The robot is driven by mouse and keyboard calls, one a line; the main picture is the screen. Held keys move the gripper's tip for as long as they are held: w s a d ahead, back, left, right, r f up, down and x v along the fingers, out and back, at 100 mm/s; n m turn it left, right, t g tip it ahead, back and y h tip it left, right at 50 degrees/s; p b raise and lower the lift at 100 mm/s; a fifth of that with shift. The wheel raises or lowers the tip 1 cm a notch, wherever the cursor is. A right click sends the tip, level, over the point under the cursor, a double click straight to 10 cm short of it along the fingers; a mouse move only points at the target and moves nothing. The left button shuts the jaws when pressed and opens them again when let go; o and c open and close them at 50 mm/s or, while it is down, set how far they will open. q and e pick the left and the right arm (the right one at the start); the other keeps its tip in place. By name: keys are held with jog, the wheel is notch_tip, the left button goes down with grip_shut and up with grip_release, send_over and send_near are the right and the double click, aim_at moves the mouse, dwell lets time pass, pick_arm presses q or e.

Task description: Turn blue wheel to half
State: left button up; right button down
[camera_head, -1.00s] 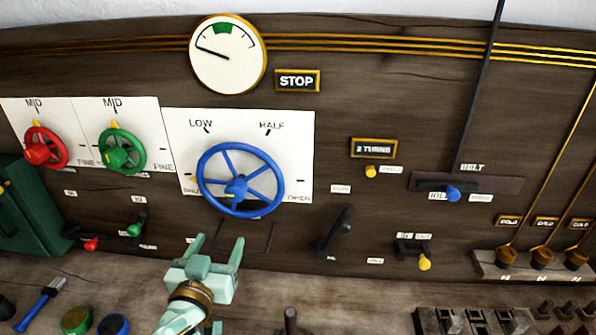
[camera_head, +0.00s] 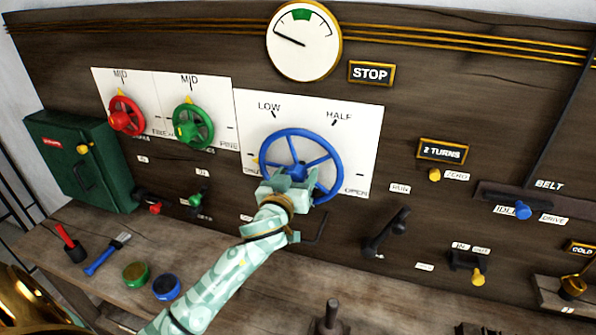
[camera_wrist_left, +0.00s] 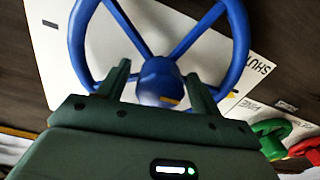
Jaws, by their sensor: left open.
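The blue wheel (camera_head: 300,132) stands on a white plate (camera_head: 365,125) marked LOW, HALF, OPEN and, partly covered, SHUT. A yellow mark (camera_head: 256,161) shows at the wheel's left edge, by SHUT. My left gripper (camera_head: 290,174) is in front of the wheel's lower middle and hides part of it. In the left wrist view the open fingers (camera_wrist_left: 157,74) stand on either side of the blue hub (camera_wrist_left: 158,77), with nothing clamped; contact cannot be told. My right gripper is out of view.
Green (camera_head: 192,128) and red (camera_head: 126,116) wheels are to the left. A black lever (camera_head: 388,232) sits at lower right. The gauge (camera_head: 304,42) above has its needle left of the green band. A brush (camera_head: 108,253) and round tins lie on the bench.

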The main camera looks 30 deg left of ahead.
pick_arm(q)
jog(key=shift+x, duration=0.9)
jog(key=c, duration=1)
